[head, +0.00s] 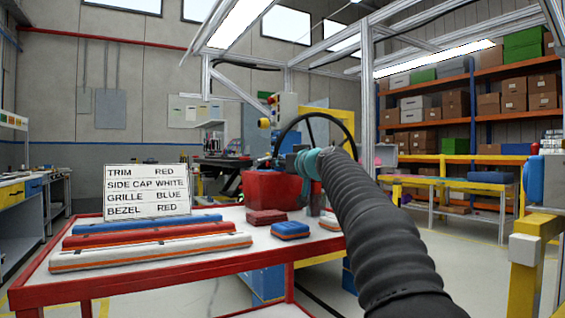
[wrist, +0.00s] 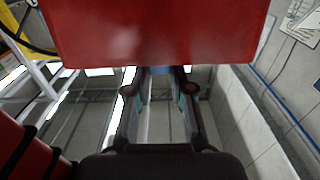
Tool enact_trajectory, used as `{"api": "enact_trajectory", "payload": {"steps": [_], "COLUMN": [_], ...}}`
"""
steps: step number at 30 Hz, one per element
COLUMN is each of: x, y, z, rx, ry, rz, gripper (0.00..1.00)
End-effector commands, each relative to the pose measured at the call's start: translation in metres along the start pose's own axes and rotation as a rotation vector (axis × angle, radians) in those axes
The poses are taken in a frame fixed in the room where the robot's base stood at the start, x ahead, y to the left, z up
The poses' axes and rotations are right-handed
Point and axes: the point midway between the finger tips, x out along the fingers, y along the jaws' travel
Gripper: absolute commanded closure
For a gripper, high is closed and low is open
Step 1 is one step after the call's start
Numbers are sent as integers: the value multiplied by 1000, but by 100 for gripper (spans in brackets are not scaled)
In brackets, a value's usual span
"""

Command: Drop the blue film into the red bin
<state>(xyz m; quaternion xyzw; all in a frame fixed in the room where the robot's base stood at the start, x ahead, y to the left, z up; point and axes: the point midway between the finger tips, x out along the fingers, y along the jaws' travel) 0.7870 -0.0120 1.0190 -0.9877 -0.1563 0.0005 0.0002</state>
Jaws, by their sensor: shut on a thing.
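My gripper (wrist: 158,78) is shut with its two fingers somewhat apart. A small blue-grey piece between the fingertips looks like the blue film (wrist: 160,70), mostly hidden. A large red surface (wrist: 150,30) fills the top of the wrist view beyond the fingertips; I cannot tell whether they touch it. In the head view the red bin (head: 268,191) stands at the table's back right. My arm reaches in from the right and its end is beside the bin, with the fingertips hard to make out.
The red-edged table (head: 160,274) holds long blue (head: 140,224), red (head: 150,234) and white (head: 150,252) parts on the left. A dark red block (head: 266,217) and blue block (head: 290,230) lie before the bin. A black steering wheel (head: 350,128) rises behind my arm. A sign (head: 147,191) stands at the back.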

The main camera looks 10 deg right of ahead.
Motion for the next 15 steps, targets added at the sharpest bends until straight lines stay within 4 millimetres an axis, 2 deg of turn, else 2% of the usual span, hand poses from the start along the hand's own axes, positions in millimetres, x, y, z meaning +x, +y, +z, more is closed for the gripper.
{"api": "enact_trajectory", "payload": {"steps": [5,6,9,15], "x": [0,0,0,0], "y": [0,0,0,0], "z": [-1,-1,-1,-1], "rx": [0,0,0,0], "ry": [1,1,1,1], "rz": [0,0,0,0], "gripper": [92,73,49,49]}}
